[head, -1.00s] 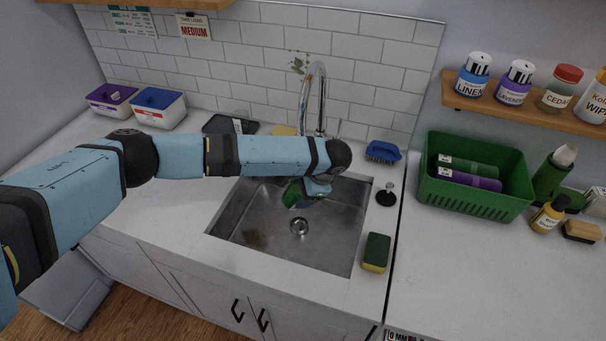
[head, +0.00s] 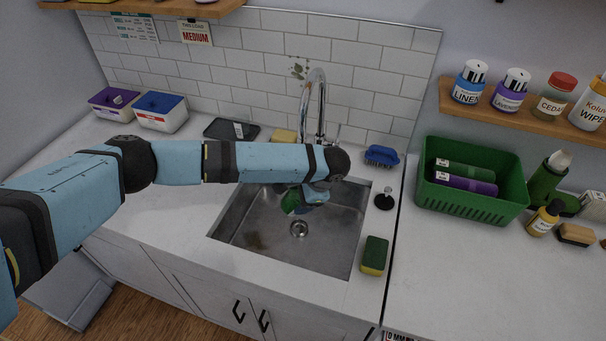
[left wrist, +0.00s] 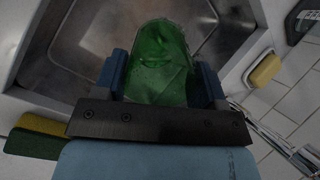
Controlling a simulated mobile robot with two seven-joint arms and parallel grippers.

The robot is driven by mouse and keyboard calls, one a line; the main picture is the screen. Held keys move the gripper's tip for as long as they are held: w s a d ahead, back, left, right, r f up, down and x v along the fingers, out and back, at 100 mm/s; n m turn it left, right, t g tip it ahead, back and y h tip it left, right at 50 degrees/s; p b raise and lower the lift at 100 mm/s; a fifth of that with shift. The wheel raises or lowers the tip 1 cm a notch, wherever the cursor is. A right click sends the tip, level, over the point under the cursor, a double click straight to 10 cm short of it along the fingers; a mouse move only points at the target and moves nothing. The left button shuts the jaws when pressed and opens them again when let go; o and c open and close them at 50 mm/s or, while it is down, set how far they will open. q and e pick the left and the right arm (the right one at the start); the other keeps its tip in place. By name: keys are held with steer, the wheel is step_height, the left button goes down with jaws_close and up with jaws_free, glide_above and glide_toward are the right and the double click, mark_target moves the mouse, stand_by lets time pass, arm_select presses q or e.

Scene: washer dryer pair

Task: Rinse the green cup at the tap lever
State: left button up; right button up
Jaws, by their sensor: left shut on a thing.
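The green cup (head: 291,201) is over the sink basin (head: 262,226), partly hidden behind my left arm in the head view. My left gripper (head: 306,203) is shut on it. In the left wrist view the translucent green cup (left wrist: 158,68) sits between the two blue fingers of the left gripper (left wrist: 163,85). The chrome tap (head: 317,92) arches up behind the sink; its lever (head: 337,132) shows small beside the spout's base, and my forearm hides part of that area. My right gripper is not in view.
A green and yellow sponge (head: 375,254) lies on the counter right of the sink. A black stopper (head: 384,199) and a blue brush (head: 382,155) are near the right rim. A green basket (head: 470,206) stands farther right. The front counter strip is clear.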

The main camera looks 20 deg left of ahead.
arm_select(q)
steer(key=shift+s+r, duration=0.55)
steer(key=shift+s, duration=0.1)
steer(key=shift+s+d+r, duration=0.1)
steer(key=shift+s+r, duration=0.8)
steer(key=shift+s, duration=0.25)
